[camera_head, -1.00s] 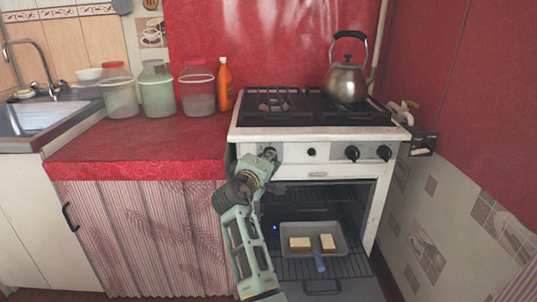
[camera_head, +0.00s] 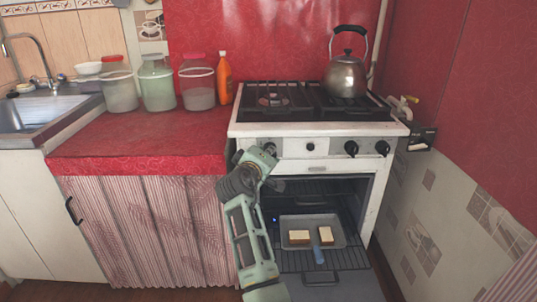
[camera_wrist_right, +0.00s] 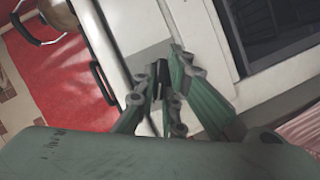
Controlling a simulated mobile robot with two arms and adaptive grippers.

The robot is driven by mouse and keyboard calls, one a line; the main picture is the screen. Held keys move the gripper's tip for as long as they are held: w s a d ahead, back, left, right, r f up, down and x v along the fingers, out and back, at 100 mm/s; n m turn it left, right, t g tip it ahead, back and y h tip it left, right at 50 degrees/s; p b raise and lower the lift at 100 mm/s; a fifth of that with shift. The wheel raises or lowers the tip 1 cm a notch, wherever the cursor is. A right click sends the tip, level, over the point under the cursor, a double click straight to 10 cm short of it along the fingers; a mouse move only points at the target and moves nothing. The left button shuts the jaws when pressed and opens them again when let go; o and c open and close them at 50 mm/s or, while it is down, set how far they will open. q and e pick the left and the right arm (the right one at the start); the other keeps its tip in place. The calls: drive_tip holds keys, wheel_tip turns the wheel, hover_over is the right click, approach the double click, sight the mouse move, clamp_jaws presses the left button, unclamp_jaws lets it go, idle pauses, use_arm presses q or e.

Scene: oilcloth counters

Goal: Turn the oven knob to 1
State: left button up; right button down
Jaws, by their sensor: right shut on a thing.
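The white oven (camera_head: 317,168) has a control panel with black knobs along its front. My right gripper (camera_head: 268,150) is at the left end of this panel and hides the knob there in the head view. In the right wrist view, my right gripper (camera_wrist_right: 166,88) is shut on a dark knob (camera_wrist_right: 163,72), one finger on each side of it. The knob's markings cannot be read. My left gripper is out of view.
The oven door hangs open below, with a tray (camera_head: 288,241) holding two bread slices on the rack. A kettle (camera_head: 346,77) stands on the hob. Jars and an orange bottle (camera_head: 223,80) stand on the red counter (camera_head: 140,145).

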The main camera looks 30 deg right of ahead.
drive_tip(key=c, duration=1.9)
unclamp_jaws()
drive_tip(key=shift+s+d+r, duration=0.1)
drive_tip(key=shift+d+r, duration=0.05)
drive_tip(key=shift+d, duration=0.05)
drive_tip(key=shift+o, duration=0.3)
